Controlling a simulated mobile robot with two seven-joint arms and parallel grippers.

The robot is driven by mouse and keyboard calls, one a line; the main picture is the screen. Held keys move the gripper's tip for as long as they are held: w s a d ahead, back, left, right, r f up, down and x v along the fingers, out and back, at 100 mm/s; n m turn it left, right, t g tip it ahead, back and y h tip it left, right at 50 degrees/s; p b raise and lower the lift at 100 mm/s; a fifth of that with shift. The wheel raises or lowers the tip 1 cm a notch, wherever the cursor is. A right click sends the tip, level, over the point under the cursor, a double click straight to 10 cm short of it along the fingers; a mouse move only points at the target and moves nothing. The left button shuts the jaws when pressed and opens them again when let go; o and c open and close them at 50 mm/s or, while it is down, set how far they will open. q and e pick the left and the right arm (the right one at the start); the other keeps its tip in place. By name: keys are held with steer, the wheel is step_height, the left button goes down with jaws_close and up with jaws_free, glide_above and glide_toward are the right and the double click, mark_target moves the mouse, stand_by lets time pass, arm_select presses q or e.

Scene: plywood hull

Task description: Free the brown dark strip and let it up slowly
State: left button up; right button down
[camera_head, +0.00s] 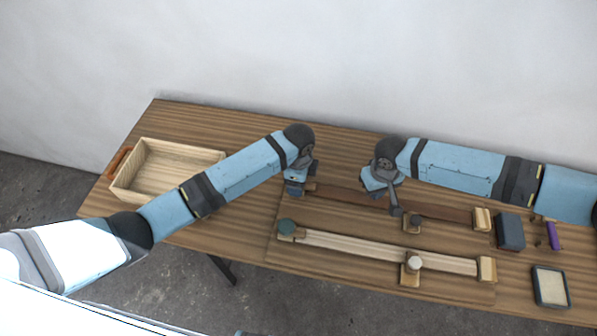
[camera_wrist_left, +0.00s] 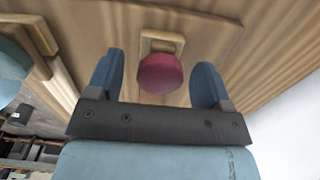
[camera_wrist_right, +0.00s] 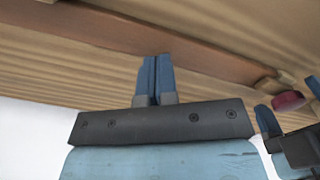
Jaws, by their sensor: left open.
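The brown dark strip (camera_head: 345,195) lies along the table between a left-end mount and a wooden end block (camera_head: 482,219). It crosses the right wrist view (camera_wrist_right: 120,32). My left gripper (camera_head: 298,190) is at its left end. In the left wrist view the open fingers (camera_wrist_left: 160,80) stand either side of a dark red knob (camera_wrist_left: 160,73) on a wooden block; the knob is hidden in the head view. My right gripper (camera_head: 395,211) points down at the strip's middle. Its fingertips (camera_wrist_right: 155,65) are together over the strip's edge, nothing visible between them; I cannot tell whether they touch it.
A pale strip (camera_head: 350,243) lies in front, with a teal knob (camera_head: 287,227) at its left end and a pale round knob (camera_head: 414,262) beside it. A wooden tray (camera_head: 120,190) stands left. A dark block (camera_head: 510,231), purple item (camera_head: 552,236) and framed pad (camera_head: 550,286) lie right.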

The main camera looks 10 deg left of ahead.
arm_select(q)
steer(key=c, duration=1)
arm_select(e)
steer(key=shift+f, duration=0.15)
steer(key=shift+f, duration=0.6)
steer(key=shift+f, duration=0.2)
